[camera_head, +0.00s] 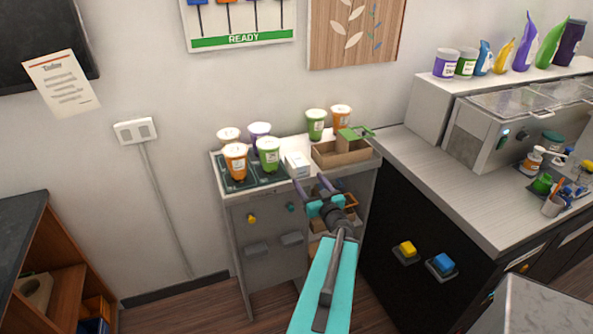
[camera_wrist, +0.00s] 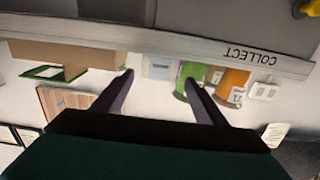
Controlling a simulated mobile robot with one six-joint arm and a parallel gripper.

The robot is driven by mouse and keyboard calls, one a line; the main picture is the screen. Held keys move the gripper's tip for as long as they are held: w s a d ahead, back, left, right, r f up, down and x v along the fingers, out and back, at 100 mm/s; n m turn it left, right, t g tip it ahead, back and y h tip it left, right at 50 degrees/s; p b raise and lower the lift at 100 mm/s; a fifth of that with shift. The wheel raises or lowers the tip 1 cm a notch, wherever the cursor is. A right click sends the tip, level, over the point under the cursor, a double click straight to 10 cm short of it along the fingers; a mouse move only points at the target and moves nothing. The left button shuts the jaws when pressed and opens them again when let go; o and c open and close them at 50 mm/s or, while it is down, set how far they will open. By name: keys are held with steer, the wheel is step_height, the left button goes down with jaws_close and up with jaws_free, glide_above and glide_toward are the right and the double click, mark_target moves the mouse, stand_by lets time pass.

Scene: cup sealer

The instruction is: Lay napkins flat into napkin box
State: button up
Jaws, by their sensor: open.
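A small white block (camera_head: 297,165), seemingly the napkins, lies on top of the grey cabinet; it also shows in the upside-down wrist view (camera_wrist: 158,68). An open brown box (camera_head: 341,156), seemingly the napkin box, stands to its right. A green piece (camera_head: 354,133) is at the box's back right. In the wrist view the brown box (camera_wrist: 62,52) and the green frame (camera_wrist: 42,73) are at the left. My gripper (camera_head: 311,184) is open and empty in front of the cabinet's front edge, apart from the block. Its two dark fingers also show in the wrist view (camera_wrist: 159,79).
Several lidded cups stand on the cabinet, including an orange one (camera_head: 235,163) and a green one (camera_head: 268,155) left of the block. A long counter (camera_head: 437,177) with a dispenser is at the right. The cabinet's front edge (camera_wrist: 180,44) reads COLLECT.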

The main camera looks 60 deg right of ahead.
mark_target(302, 170)
steer(key=shift+b+x, duration=1.85)
steer(key=shift+b, duration=1.95)
steer(key=shift+w+d+f+b, duration=0.1)
steer(key=shift+w+b, duration=0.1)
steer(key=shift+b, duration=0.35)
steer(key=shift+r+p+x, duration=0.2)
steer(key=shift+p+x, duration=0.25)
steer(key=shift+x, duration=0.95)
steer(key=shift+d, duration=0.1)
steer(key=shift+r+p+x, duration=0.2)
steer(key=shift+p+x, duration=0.3)
steer(key=shift+x, duration=2.05)
steer(key=c, duration=1)
